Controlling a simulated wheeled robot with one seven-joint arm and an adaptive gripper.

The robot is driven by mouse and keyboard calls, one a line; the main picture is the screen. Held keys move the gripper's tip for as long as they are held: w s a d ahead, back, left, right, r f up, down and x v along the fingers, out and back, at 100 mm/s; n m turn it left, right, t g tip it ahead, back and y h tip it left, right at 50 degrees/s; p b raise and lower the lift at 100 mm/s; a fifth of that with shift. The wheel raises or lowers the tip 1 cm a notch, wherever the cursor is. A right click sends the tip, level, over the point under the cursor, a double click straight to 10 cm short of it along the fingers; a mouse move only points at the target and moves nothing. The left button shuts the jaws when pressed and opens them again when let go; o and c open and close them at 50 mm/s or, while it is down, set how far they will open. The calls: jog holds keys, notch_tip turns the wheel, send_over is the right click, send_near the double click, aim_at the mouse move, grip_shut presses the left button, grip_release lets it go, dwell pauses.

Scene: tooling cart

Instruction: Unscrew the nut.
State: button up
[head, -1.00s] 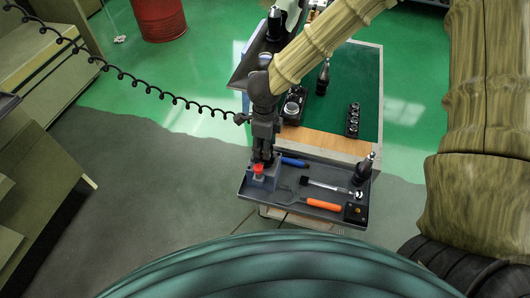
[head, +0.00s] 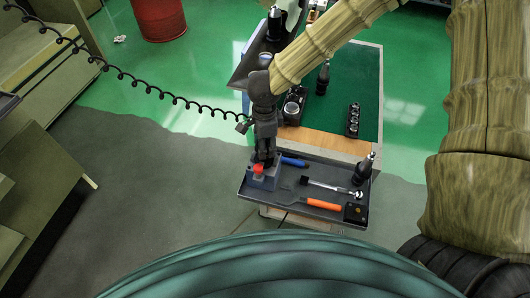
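A small red part, likely the nut (head: 258,169), sits on top of a blue-grey block (head: 262,183) at the left end of the dark tray. My gripper (head: 264,160) points down just behind the red part, over the block. Its dark fingers overlap the block's far side. I cannot tell whether they touch the nut or how far apart they are. The thread under the nut is hidden.
The dark tray (head: 285,204) also holds a blue-handled tool (head: 294,162), a ratchet (head: 330,186), an orange-handled tool (head: 322,203) and a dark upright tool holder (head: 363,170). Sockets (head: 353,120) stand on the green-topped cart (head: 366,75) behind. A coiled cable (head: 150,90) hangs at the left.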

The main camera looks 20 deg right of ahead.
jog(key=n, duration=0.6)
dwell(0.4)
dwell(0.3)
jog(key=n, duration=0.6)
jog(key=o, duration=1.4)
